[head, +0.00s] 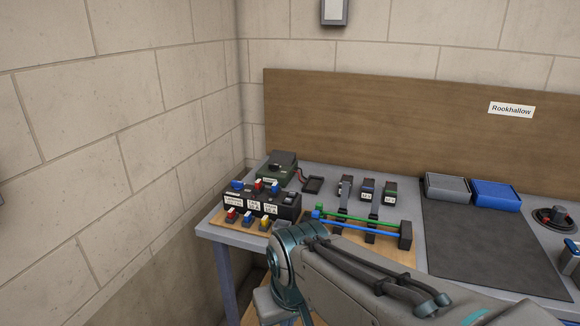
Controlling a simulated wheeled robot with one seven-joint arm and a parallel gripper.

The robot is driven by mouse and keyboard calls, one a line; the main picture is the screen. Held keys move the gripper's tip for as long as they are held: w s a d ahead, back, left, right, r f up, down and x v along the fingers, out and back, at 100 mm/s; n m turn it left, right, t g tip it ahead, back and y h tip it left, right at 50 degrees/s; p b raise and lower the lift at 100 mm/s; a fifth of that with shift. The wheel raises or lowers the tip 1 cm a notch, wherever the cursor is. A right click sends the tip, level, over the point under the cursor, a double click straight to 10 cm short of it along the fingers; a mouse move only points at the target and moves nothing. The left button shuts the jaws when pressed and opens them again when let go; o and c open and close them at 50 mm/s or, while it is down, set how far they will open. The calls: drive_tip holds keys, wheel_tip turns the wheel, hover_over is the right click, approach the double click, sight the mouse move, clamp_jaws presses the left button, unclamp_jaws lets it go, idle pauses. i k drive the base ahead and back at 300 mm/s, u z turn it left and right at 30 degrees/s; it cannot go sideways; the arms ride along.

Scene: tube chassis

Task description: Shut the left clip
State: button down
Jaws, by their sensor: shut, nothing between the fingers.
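A wooden board (405,254) on the bench carries a green tube (365,218) and a blue tube (362,229). The tubes run side by side to a black end block (405,235). Two dark clip-like pieces cross the tube area, a left one (343,208) and a right one (371,228). They are small here, and I cannot tell whether the left one is open or shut. My arm crosses the lower middle, in front of the board's near edge. My gripper does not show.
A black box with coloured switches (255,204) stands left of the tubes. Small dark blocks (390,192) stand behind them. A dark mat (460,235), a grey bin (447,187) and a blue bin (497,194) are to the right. A wall closes the left side.

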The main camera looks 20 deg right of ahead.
sight(346, 186)
drive_tip(key=z, duration=0.25)
drive_tip(key=i, duration=1)
drive_tip(key=z, duration=0.6)
